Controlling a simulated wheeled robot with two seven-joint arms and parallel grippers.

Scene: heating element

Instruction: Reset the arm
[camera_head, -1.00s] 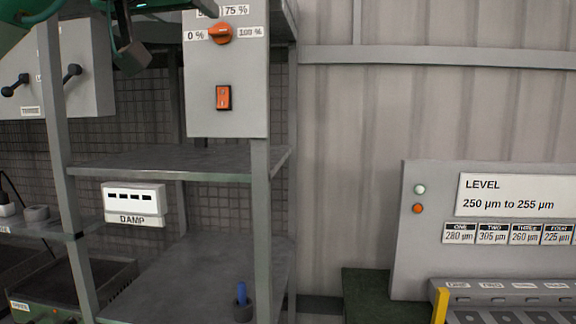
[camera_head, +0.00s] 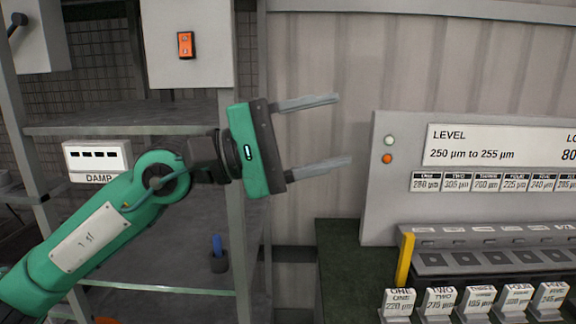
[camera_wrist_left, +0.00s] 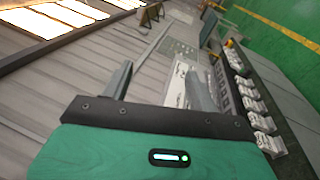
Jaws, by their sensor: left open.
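My left arm comes in from the lower left in the head view. Its green gripper (camera_head: 318,133) points right, with its two grey fingers spread wide apart and nothing between them. It is in front of the shelf's right post and the wall, left of the level panel. In the left wrist view the open fingers (camera_wrist_left: 160,85) also show, empty, with the panel and labelled blocks beyond to the right. My right gripper is not in view.
A grey panel (camera_head: 385,215) reading LEVEL stands at right. Labelled blocks (camera_head: 440,301) stand in a row before it. The shelf (camera_head: 130,118) at left holds a DAMP box (camera_head: 97,157) and a blue peg (camera_head: 217,245). An orange switch (camera_head: 186,45) is above.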

